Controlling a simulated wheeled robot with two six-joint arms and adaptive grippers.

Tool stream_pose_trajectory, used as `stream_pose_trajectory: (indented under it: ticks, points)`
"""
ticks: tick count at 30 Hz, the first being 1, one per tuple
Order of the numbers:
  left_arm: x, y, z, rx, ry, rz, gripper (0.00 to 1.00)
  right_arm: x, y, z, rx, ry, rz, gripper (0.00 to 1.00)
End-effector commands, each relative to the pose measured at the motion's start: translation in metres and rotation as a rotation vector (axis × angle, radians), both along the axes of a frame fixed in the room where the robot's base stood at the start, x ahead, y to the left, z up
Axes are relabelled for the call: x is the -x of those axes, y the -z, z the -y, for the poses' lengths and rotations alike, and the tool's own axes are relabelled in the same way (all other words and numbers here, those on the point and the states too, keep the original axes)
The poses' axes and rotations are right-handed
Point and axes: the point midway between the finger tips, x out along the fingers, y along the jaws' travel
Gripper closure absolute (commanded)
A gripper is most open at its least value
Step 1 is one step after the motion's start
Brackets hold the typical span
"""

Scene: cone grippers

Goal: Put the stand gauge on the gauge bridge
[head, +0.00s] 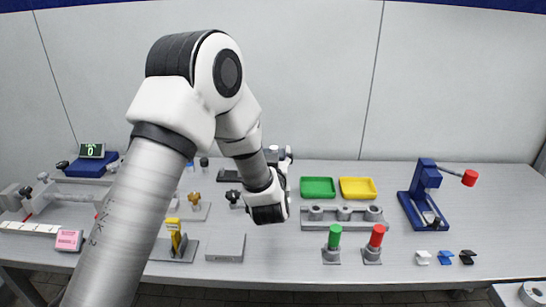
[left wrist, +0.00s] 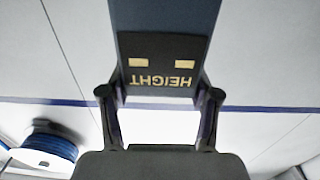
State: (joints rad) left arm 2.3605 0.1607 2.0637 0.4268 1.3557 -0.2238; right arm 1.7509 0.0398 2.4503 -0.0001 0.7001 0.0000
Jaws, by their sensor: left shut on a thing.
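My left gripper (head: 284,158) is shut on a dark block with gold HEIGHT lettering, which I take as the stand gauge (left wrist: 160,62). In the left wrist view the lettering is upside down and the fingers (left wrist: 159,100) sit on either side of the block. In the head view my own wrist hides most of the gauge. I cannot tell for sure which fixture is the gauge bridge; a long grey fixture with several round seats (head: 342,225) stands right of the wrist. My right gripper is not in view.
Green (head: 318,187) and yellow (head: 358,188) trays lie behind the grey fixture. Green-topped (head: 334,238) and red-topped (head: 376,237) posts stand in front. A blue press (head: 424,195) is at right. A flat grey block (head: 226,249) lies near the front edge.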

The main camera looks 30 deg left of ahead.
Motion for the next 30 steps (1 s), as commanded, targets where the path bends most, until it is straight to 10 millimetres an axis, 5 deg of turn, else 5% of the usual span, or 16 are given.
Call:
stream_pose_trajectory:
  ticks: [1,3,8,9,11,23,30]
  points:
    - [0.005,0.019,0.000,0.000,-0.002,-0.001,1.00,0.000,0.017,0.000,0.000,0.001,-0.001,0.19]
    - [0.009,0.027,0.000,0.001,-0.005,-0.001,1.00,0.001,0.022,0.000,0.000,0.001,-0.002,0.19]
    - [0.011,0.023,0.000,0.000,-0.006,0.000,1.00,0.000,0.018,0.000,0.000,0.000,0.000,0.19]
    - [0.011,0.024,0.000,0.001,-0.006,-0.002,0.35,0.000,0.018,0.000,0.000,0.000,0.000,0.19]
    - [0.011,0.024,0.000,0.001,-0.006,-0.003,0.14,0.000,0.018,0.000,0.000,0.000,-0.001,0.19]
    - [0.014,0.024,0.003,0.000,-0.004,-0.001,0.13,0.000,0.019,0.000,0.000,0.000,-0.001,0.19]
    - [0.055,0.025,0.029,-0.005,-0.001,-0.004,0.13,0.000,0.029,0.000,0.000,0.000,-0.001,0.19]
